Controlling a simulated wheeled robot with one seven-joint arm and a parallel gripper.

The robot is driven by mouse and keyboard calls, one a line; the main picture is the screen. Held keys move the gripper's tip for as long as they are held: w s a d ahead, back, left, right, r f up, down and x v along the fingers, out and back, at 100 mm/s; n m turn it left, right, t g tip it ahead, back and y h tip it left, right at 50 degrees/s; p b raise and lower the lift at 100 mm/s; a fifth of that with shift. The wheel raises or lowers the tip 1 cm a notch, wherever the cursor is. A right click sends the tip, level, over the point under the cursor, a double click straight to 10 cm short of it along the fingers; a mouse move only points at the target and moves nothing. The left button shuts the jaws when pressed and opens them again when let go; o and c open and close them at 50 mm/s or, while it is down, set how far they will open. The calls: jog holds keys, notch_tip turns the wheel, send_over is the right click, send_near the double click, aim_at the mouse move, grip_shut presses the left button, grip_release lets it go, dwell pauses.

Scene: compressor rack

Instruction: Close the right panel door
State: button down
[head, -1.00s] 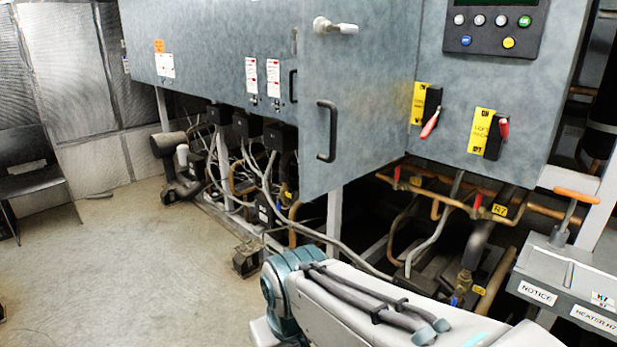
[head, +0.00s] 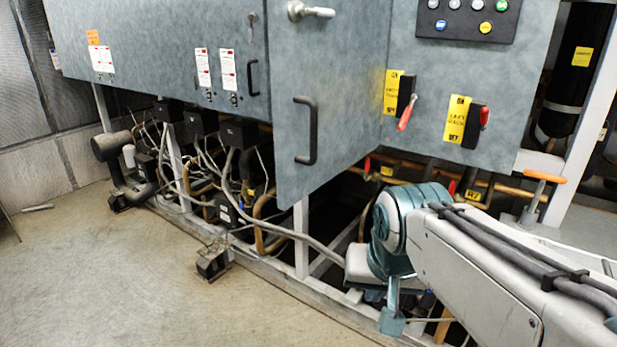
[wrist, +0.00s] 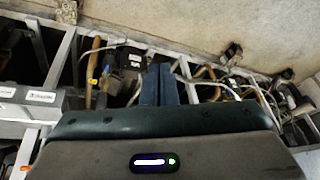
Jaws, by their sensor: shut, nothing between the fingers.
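The right panel door (head: 345,95) is a grey-blue metal door that stands open, swung out from the cabinet front in the head view. It carries a black bar handle (head: 306,130) and a silver latch (head: 310,11) near its top. My gripper (head: 392,318) hangs at the end of my arm, below and to the right of the handle, apart from the door. In the wrist view my gripper's two blue fingers (wrist: 159,74) are together and empty. The door does not show in the wrist view.
The control panel (head: 465,75) with buttons and two red-handled switches is right of the door. Pipes and cables (head: 265,220) run beneath the cabinet. An orange-handled valve (head: 540,180) stands at the right. The floor (head: 130,270) at the left front is open.

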jog(key=w+a+r+m+t+y, duration=0.1)
jog(key=w+a+r+m+t, duration=0.2)
jog(key=r, duration=0.7)
jog(key=w+a+r+m, duration=0.25)
jog(key=a+r, duration=0.25)
jog(key=r, duration=0.5)
jog(key=p, duration=0.2)
send_near(292, 195)
jog(key=s+x, duration=0.1)
jog(key=x, duration=0.3)
jog(key=shift+w+f+n+p, duration=0.35)
jog(key=shift+w+n, duration=0.1)
jog(key=shift+w, duration=0.25)
